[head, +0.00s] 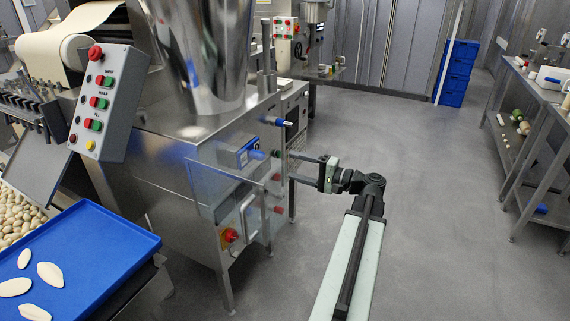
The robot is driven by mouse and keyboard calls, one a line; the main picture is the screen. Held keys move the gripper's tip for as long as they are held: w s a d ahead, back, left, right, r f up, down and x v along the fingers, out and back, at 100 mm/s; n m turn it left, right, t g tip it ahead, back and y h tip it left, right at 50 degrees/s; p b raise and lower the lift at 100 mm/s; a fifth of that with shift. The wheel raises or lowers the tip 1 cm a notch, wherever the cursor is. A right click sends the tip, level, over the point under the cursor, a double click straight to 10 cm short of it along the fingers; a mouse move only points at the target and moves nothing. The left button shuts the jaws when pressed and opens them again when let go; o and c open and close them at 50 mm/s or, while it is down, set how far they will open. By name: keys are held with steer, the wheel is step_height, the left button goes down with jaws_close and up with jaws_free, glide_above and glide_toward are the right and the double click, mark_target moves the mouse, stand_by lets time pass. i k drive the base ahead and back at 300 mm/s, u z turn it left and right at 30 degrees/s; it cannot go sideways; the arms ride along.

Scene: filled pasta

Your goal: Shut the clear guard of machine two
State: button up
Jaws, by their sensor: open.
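A clear guard panel (212,188) hangs on the side of the steel machine (165,150) with the tall shiny hopper. It stands out from the machine's side at an angle and looks ajar. A pale bar handle (250,218) is on its lower part. My gripper (293,166) is open and empty, reaching left, to the right of the guard and close to the machine's right end. I cannot tell whether its fingers touch anything. A blue-faced box (240,152) sits by the guard's top. No machine number is readable.
A control box (108,104) with buttons and a blue tray (75,255) with pale pasta pieces are on the left. A red knob (230,235) is low on the machine. Blue crates (456,72) and a bench (530,95) stand beyond open grey floor.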

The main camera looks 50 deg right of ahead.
mark_target(248, 240)
steer(key=k, duration=1)
